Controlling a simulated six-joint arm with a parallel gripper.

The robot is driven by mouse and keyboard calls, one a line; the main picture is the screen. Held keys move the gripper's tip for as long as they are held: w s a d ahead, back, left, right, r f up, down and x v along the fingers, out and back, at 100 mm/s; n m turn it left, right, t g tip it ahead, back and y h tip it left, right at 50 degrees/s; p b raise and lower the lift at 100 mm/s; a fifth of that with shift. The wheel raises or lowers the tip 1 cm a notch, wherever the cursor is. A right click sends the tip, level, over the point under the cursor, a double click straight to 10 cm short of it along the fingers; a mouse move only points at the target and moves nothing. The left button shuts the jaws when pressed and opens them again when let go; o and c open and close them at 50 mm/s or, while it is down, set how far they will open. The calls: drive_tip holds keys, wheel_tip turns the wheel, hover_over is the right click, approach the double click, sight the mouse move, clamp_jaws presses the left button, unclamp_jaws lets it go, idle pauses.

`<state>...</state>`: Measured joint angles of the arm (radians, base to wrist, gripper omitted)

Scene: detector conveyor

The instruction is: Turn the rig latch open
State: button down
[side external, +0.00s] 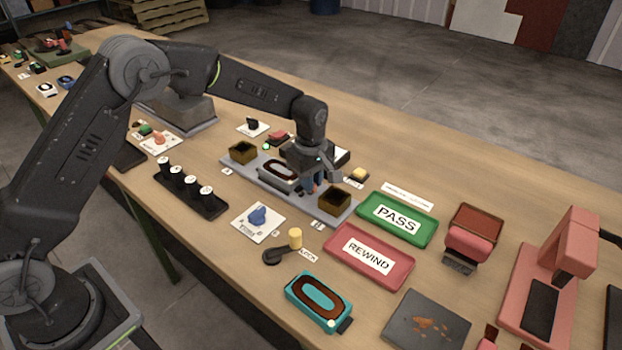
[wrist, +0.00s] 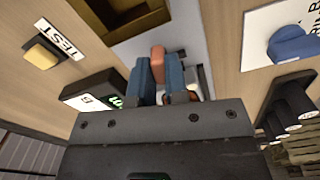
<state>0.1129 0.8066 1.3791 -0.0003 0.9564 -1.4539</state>
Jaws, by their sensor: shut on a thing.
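The rig is a long grey plate (side external: 268,183) with a brown open box at each end and a dark oval-ringed unit (side external: 280,170) between them. My gripper (side external: 313,187) points down over the plate, beside the right-hand box (side external: 334,201). In the wrist view its blue fingers (wrist: 159,72) are closed around a small salmon-coloured piece (wrist: 157,51) standing at the plate (wrist: 196,48). That piece looks like the latch, though most of it is hidden by the fingers.
Green PASS (side external: 393,219) and red REWIND (side external: 369,255) trays lie to the right. A black rack of cylinders (side external: 190,191) and a blue knob on a card (side external: 257,217) lie in front. A yellow TEST button (wrist: 42,54) is beside the rig. A teal detector (side external: 319,301) lies near the front edge.

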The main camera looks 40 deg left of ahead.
drive_tip(key=m, duration=0.4)
drive_tip(key=shift+m, duration=0.3)
drive_tip(key=m, duration=0.3)
drive_tip(key=shift+m, duration=0.4)
drive_tip(key=m, duration=0.3)
drive_tip(key=shift+s+a+r, duration=0.1)
drive_tip(key=shift+m, duration=2)
drive_tip(key=c, duration=1.1)
unclamp_jaws()
drive_tip(key=shift+c, duration=0.2)
wheel_tip(320, 180, up, 14)
